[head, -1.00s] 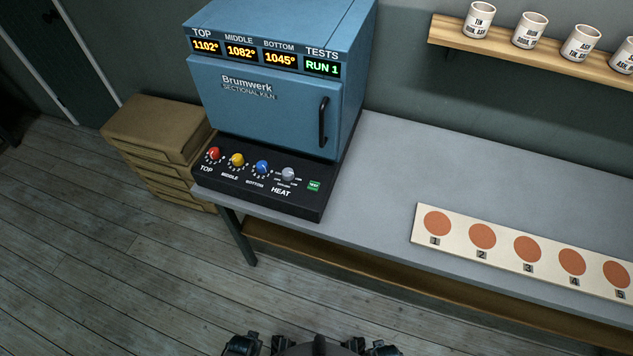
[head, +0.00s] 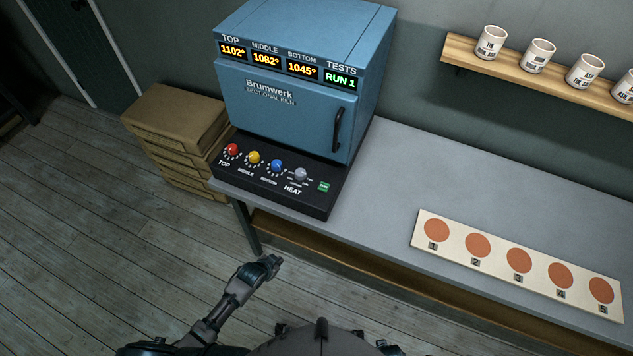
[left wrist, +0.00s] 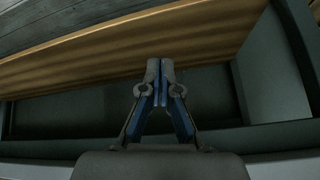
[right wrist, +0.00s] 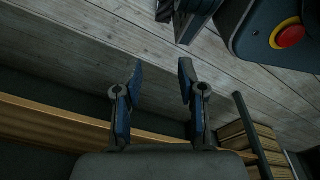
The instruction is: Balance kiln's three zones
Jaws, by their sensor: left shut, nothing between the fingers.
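The blue kiln (head: 280,125) stands on the grey bench. Its displays read top 1102° (head: 233,50), middle 1082° (head: 266,60), bottom 1045° (head: 302,70) and tests RUN 1 (head: 341,80). The black panel has a red TOP knob (head: 232,149), yellow MIDDLE knob (head: 253,157), blue BOTTOM knob (head: 277,166), grey HEAT knob (head: 300,174) and green button (head: 323,186). My left gripper (head: 271,266) is shut and empty, in front of the bench, apart from the panel. It also shows in the left wrist view (left wrist: 160,68). My right gripper (right wrist: 160,70) is open and empty.
A strip with several numbered orange discs (head: 458,257) lies on the grey bench (head: 400,185). A wooden shelf (head: 470,57) above holds white labelled cups (head: 538,55). Stacked brown boxes (head: 172,122) stand left of the kiln. A wooden lower shelf (head: 330,262) runs under the bench.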

